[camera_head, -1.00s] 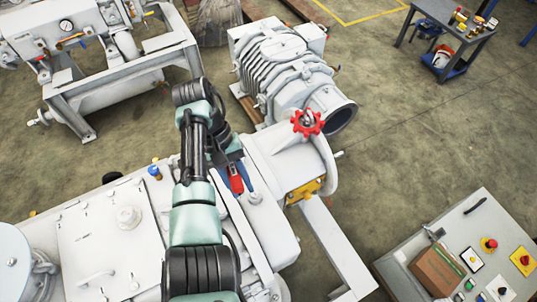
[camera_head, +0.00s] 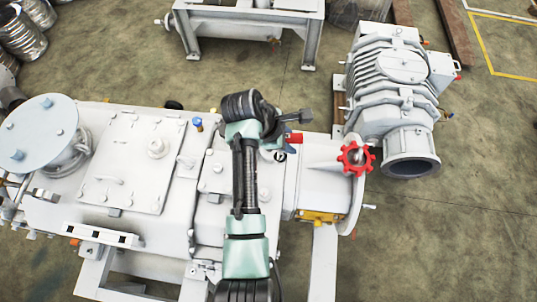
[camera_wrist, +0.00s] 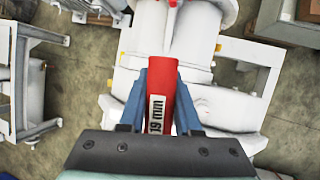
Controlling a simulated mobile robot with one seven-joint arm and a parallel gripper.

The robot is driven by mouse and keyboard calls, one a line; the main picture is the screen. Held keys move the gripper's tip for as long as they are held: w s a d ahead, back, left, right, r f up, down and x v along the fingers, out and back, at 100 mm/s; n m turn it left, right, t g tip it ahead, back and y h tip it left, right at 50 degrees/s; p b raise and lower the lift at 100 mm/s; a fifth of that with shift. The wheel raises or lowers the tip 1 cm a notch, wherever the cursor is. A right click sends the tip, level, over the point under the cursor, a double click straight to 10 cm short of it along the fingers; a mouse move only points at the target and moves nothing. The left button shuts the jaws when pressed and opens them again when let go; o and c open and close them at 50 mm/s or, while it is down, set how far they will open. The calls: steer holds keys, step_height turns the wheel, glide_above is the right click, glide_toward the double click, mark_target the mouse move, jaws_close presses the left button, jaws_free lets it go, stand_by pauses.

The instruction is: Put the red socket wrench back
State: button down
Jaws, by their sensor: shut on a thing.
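The red socket wrench (camera_wrist: 168,60) is between the two blue fingers of my gripper (camera_wrist: 161,88) in the wrist view. In the head view a short red piece of the wrench (camera_head: 294,138) shows beside my gripper (camera_head: 281,142), above the light grey machine. My gripper is shut on it. The rest of the wrench is hard to make out there. No place for putting the wrench back is clearly in view.
A red handwheel (camera_head: 355,158) stands on the machine just right of my gripper. A ribbed grey pump (camera_head: 390,75) with a round opening is at the right. The large machine (camera_head: 130,160) fills the left. Open floor (camera_head: 470,200) lies at the lower right.

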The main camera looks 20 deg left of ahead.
steer(key=a+n, duration=0.1)
steer(key=s+a+n+y, duration=0.1)
steer(key=shift+a+t, duration=0.3)
steer(key=shift+a, duration=0.1)
steer(key=shift+n, duration=0.4)
steer(key=f, duration=0.5)
steer(key=shift+a+p, duration=0.2)
steer(key=shift+p, duration=0.1)
steer(key=shift+f, duration=2.45)
steer(key=shift+f, duration=0.15)
steer(key=c, duration=0.6)
jaws_free()
